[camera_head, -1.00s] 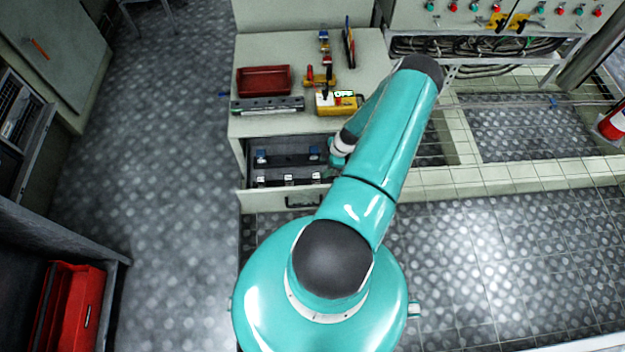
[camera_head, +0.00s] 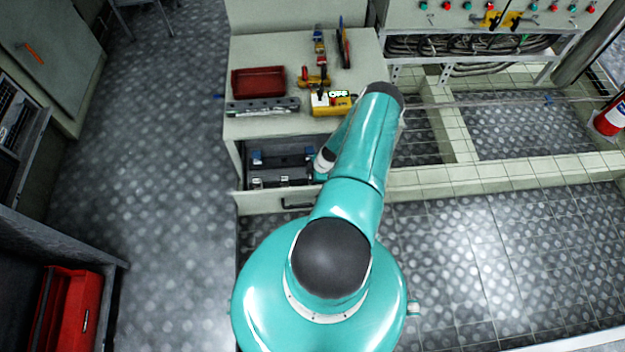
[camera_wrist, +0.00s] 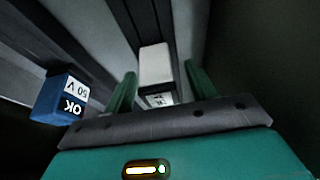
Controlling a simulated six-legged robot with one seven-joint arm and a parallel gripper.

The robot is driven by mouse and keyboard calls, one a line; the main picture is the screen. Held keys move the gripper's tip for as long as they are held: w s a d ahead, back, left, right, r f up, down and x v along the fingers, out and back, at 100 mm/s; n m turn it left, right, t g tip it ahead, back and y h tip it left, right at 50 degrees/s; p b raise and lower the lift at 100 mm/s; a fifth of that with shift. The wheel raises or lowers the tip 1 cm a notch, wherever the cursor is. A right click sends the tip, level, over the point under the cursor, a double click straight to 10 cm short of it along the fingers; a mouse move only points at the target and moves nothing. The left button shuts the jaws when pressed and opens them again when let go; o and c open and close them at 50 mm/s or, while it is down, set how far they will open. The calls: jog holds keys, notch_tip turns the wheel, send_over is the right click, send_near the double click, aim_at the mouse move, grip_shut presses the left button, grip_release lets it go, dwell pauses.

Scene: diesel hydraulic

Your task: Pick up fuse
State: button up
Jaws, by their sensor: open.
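In the wrist view, my gripper (camera_wrist: 160,72) is open, with one teal finger on each side of a white block-shaped fuse (camera_wrist: 155,62). A small label shows on the fuse's near end. I cannot tell whether the fingers touch it. A blue fuse (camera_wrist: 60,98) marked "50 V" and "OK" is to the left, outside the fingers. In the head view, blue fuses (camera_head: 257,156) and small white fuses (camera_head: 283,181) sit in dark holders in the open drawer. My arm reaches into the drawer's right side and hides that part; the fingers are not visible there.
The open drawer (camera_head: 262,203) has a front wall and the desk top (camera_head: 262,128) above it. On the desk are a red tray (camera_head: 258,81), a grey bar-shaped item (camera_head: 262,106) and a yellow box (camera_head: 331,104) reading "OFF". Free floor lies to the left.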

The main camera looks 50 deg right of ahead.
jog(key=c, duration=1.1)
jog(key=shift+r, duration=0.1)
